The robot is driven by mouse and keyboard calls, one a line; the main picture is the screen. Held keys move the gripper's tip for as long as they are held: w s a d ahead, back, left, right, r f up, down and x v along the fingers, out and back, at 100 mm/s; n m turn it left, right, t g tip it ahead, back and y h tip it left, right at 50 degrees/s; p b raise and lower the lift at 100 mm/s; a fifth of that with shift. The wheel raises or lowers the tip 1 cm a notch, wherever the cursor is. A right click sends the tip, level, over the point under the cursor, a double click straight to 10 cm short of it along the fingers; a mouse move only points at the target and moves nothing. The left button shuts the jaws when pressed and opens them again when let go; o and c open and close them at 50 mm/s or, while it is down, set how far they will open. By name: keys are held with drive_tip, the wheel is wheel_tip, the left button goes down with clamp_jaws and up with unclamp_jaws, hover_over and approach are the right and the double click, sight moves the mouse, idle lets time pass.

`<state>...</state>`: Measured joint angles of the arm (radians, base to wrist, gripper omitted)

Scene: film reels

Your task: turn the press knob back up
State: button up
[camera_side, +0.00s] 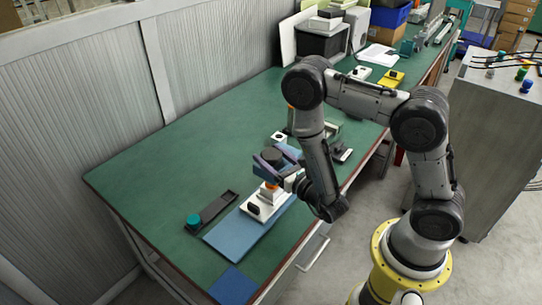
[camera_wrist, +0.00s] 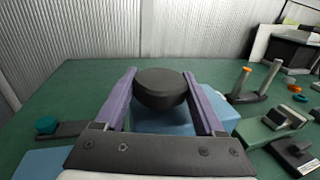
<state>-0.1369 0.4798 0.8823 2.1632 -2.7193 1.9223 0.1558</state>
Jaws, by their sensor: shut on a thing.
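The press knob is a dark round disc (camera_wrist: 160,85), standing over a light-blue block (camera_wrist: 160,122) in the wrist view. My gripper (camera_wrist: 162,82) has its two purple fingers on either side of the knob, shut on it. In the side view the knob (camera_side: 272,156) shows between the purple fingers of my gripper (camera_side: 274,158), near the front edge of the bench. The fingers hide the knob's sides, and its support below is mostly covered. I cannot tell how far the knob is turned.
A dark bar with a teal knob (camera_side: 193,220) lies to the left on the green bench (camera_side: 140,180). A blue mat (camera_side: 240,238) lies at the front.

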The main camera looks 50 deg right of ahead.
sight(279, 161)
drive_tip(key=shift+n+y, duration=0.3)
drive_tip(key=shift+y, duration=0.1)
drive_tip(key=o, duration=1.4)
drive_tip(key=shift+c, duration=0.2)
drive_tip(key=shift+v, duration=3.7)
drive_tip(key=shift+d, duration=0.1)
